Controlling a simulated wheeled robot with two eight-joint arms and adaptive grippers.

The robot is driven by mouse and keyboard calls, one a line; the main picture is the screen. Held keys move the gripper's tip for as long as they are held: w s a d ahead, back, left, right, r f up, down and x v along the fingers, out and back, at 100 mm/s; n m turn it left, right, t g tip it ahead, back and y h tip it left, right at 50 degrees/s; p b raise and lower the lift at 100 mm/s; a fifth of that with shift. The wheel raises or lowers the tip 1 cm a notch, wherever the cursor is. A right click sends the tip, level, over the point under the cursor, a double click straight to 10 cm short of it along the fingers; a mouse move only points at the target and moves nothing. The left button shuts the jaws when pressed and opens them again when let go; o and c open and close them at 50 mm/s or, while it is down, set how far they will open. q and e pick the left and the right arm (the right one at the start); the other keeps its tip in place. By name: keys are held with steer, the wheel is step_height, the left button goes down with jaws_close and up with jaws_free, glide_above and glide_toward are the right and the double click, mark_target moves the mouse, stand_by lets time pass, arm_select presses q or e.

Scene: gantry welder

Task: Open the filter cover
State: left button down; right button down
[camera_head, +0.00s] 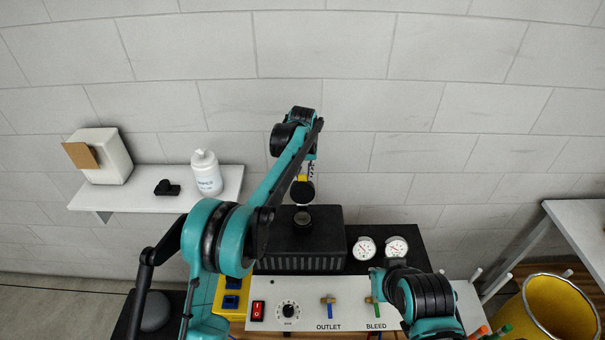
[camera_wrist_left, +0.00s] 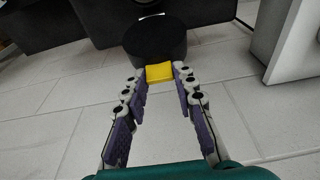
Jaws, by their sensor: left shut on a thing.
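The filter cover appears to be the black round piece (camera_head: 302,190) with a yellow tab (camera_wrist_left: 160,73). My left gripper (camera_head: 304,172) is shut on the yellow tab, which sits between its fingertips in the left wrist view (camera_wrist_left: 160,84). The black disc (camera_wrist_left: 154,38) lies just beyond the fingers there. In the head view the disc is tilted towards me above a short black cylinder (camera_head: 303,218) on top of the dark ribbed box (camera_head: 300,240). I cannot tell whether a hinge joins them. My right arm is at the lower right; its fingers are not clear.
The white panel (camera_head: 268,289) in front has a red switch (camera_head: 257,311), a dial (camera_head: 288,311) and outlet and bleed valves. Two gauges (camera_head: 365,248) stand to the right. A wall shelf (camera_head: 150,200) holds a white bottle (camera_head: 206,172). A yellow bin (camera_head: 560,310) is at lower right.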

arm_select(q)
steer(key=shift+w, duration=0.1)
steer(key=c, duration=1.3)
jaws_free()
steer(key=shift+o, duration=0.5)
steer(key=v, duration=1.2)
steer(key=shift+a, duration=0.1)
